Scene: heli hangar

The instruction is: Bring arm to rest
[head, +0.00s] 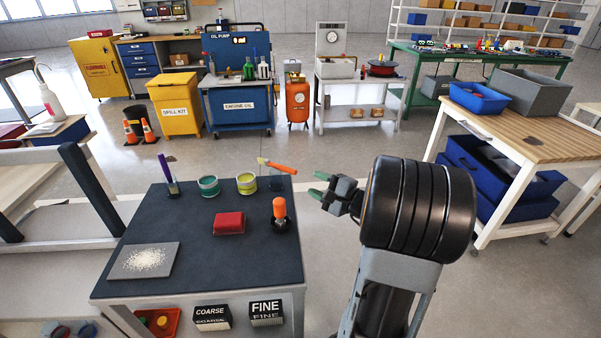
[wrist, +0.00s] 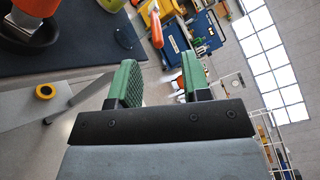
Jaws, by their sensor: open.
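My gripper (head: 318,185) is raised at the right side of the dark-topped table (head: 130,222), past its right edge, in the head view. Its green-padded fingers point left toward the table. In the wrist view the two green fingers (wrist: 158,84) stand apart with nothing between them. My arm is folded up, with its black ribbed part close to the head camera. The gripper touches nothing that I can see.
On the table are an orange-handled tool in a dark holder (head: 281,212), a red block (head: 229,223), two tins (head: 208,186), an orange-handled tool (head: 277,166) and a grey plate with pale grains (head: 130,268). A wooden-topped bench (head: 540,132) stands at right. Open floor lies behind.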

